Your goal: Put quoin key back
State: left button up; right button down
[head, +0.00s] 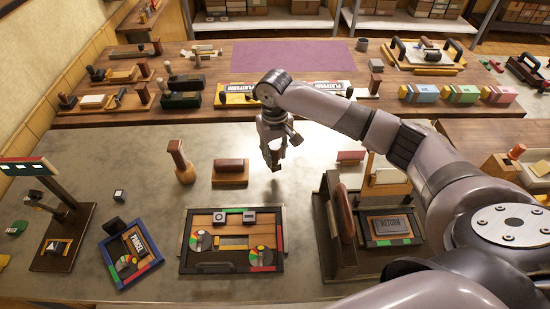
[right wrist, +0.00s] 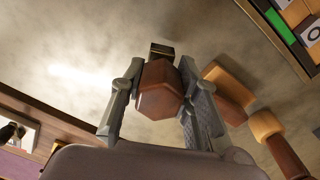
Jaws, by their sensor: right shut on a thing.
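My right gripper (head: 273,160) hangs over the grey tabletop, right of the brown block, pointing down. In the right wrist view the gripper (right wrist: 155,115) is shut on a faceted reddish-brown wooden handle (right wrist: 159,88), which I take to be the quoin key. A small dark square piece (right wrist: 161,50) shows just beyond the handle; whether it is the key's tip or a separate thing, I cannot tell. In the head view the held thing is mostly hidden by the fingers. My left gripper is not in view.
A brown block (head: 230,172) and a wooden-handled tool (head: 181,163) stand left of the gripper. A framed forme (head: 186,250), a tilted PARCEL frame (head: 130,254) and a press with a RETURN plate (head: 390,225) lie nearer.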

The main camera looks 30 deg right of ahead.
aim_at(275, 160)
notch_tip(275, 160, down, 3)
jog(key=shift+d+f, duration=0.1)
jog(key=shift+f, duration=0.1)
jog(key=c, duration=1.2)
grip_release()
notch_tip(275, 160, up, 12)
jog(key=shift+r+b, duration=0.15)
jog(key=shift+b, duration=0.7)
